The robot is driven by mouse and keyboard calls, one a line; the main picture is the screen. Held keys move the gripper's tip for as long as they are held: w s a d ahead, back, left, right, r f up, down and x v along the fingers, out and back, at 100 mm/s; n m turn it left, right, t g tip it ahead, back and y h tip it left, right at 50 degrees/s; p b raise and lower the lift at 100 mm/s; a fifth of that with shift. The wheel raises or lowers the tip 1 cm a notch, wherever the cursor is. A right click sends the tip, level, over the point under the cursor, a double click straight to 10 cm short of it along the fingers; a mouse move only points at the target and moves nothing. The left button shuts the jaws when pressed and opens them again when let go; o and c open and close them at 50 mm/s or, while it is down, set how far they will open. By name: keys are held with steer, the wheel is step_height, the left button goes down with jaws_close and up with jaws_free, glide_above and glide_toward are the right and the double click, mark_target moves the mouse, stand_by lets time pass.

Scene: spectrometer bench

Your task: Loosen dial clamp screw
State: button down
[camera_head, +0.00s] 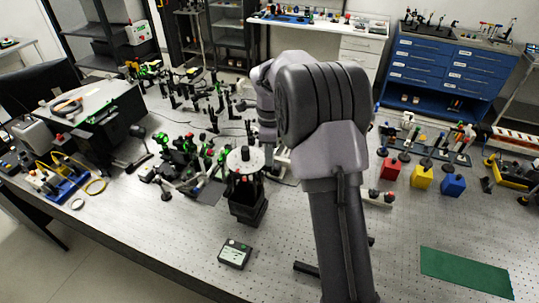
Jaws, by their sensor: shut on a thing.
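The spectrometer stands near the middle of the bench, with a pale round dial (245,160) on top of a black body (246,205). A small red part shows on the dial. My gripper (268,163) points down at the dial's right edge, below my wrist. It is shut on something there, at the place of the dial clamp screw. The screw itself and the fingertips are too small and too hidden to make out clearly.
Optical mounts with green parts (185,150) crowd the bench left of the spectrometer. A small dark box (235,254) lies in front. Red (390,169), yellow (421,177) and blue (453,185) blocks and a green mat (465,271) are at the right. Bare bench surrounds the mat.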

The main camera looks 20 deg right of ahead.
steer(key=shift+n, duration=0.3)
steer(key=n+p, duration=0.2)
steer(key=n, duration=0.3)
steer(key=shift+r+n, duration=0.15)
steer(key=shift+n, duration=0.25)
steer(key=n+p, duration=0.1)
steer(key=n, duration=0.2)
steer(key=shift+n, duration=0.3)
steer(key=n+p, duration=0.1)
steer(key=n, duration=0.2)
steer(key=shift+n, duration=0.3)
steer(key=n+p, duration=0.2)
steer(key=n, duration=0.4)
steer(key=shift+w, duration=0.1)
steer(key=n+p, duration=0.2)
steer(key=n, duration=0.4)
